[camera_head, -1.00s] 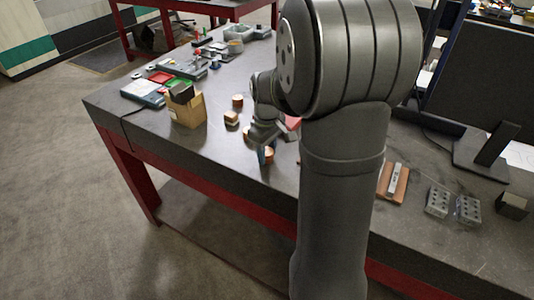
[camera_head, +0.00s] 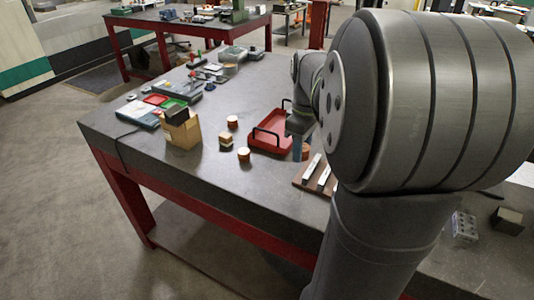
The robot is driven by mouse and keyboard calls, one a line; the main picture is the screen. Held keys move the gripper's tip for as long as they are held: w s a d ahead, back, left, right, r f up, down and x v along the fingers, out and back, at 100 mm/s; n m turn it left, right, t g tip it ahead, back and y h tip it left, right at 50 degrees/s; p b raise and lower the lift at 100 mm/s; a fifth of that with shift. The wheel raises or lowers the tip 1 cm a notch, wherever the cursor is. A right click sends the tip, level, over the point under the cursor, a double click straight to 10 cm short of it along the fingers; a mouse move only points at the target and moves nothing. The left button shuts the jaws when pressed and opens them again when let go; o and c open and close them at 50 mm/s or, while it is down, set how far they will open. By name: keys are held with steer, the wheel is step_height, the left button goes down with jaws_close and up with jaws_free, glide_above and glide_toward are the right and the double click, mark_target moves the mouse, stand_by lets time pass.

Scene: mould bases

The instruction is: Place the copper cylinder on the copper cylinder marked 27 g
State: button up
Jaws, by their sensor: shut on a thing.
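My gripper (camera_head: 300,149) is beside the front right side of the red tray, partly hidden by my arm.
The red tray (camera_head: 256,146) with black handles lies right of the loose pieces. A wooden board with metal bars (camera_head: 313,168) is near the front edge. A cardboard box (camera_head: 183,133) and red and green bins (camera_head: 170,102) are at the left. Bare tabletop lies in front of the cylinders.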

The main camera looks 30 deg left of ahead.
steer(key=w+a+r+n, duration=0.1)
steer(key=w+a+r, duration=0.2)
steer(key=w+a, duration=0.45)
glide_above(244, 151)
steer(key=f, duration=0.6)
steer(key=shift+d+f, duration=0.25)
steer(key=shift+a+f, duration=0.3)
steer(key=shift+a, duration=0.05)
steer(key=shift+f, duration=1.9)
steer(key=shift+f, duration=0.15)
steer(key=o, duration=1.2)
step_height(244, 151, up, 12)
steer(key=shift+r, duration=0.15)
